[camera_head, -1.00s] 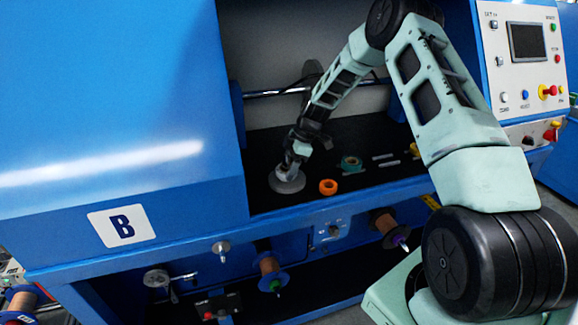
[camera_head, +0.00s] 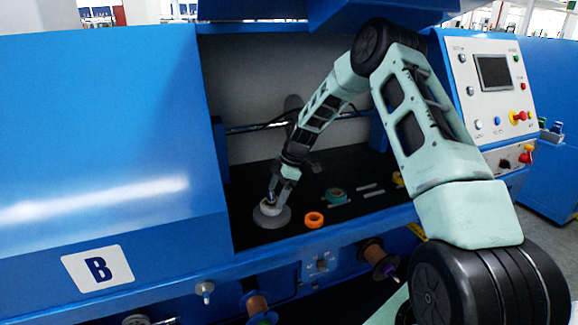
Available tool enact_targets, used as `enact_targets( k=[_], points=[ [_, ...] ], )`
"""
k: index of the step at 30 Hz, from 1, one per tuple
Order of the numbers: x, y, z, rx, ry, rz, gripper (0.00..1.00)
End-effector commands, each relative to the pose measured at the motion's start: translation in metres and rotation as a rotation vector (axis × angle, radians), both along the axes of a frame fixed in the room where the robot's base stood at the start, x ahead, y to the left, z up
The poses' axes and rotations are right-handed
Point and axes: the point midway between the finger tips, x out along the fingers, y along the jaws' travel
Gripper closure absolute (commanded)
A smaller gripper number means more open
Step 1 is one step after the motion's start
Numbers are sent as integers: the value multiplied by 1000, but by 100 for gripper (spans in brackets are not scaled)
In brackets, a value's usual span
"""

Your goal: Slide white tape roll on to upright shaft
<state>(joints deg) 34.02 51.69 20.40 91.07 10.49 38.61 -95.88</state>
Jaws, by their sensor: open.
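My gripper (camera_head: 272,198) is open and points down over a round grey disc (camera_head: 271,221) on the black shelf at the left of the machine's opening. A small whitish ring, which looks like the white tape roll (camera_head: 270,208), shows just under the fingertips, on or just above the disc. The upright shaft cannot be made out. I cannot tell whether the roll is around it or whether the fingers touch the roll.
An orange tape roll (camera_head: 314,220) lies just right of the disc. A green roll (camera_head: 335,196), small light bars (camera_head: 367,191) and a yellow piece (camera_head: 398,178) lie farther right. A horizontal bar (camera_head: 240,129) crosses behind. A blue wall (camera_head: 120,150) stands close on the left.

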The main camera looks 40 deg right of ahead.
Motion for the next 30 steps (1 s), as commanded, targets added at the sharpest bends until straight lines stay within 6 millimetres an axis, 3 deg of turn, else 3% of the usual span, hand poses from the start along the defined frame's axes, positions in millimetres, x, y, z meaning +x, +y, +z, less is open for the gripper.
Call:
enact_targets(
  k=[15, 21, 30],
  points=[
    [-17, -41, 105, -3, -3, -3, 12],
    [-20, -48, 125, 0, -1, -3, 12],
    [-21, -49, 129, 1, 0, -1, 12]
  ],
)
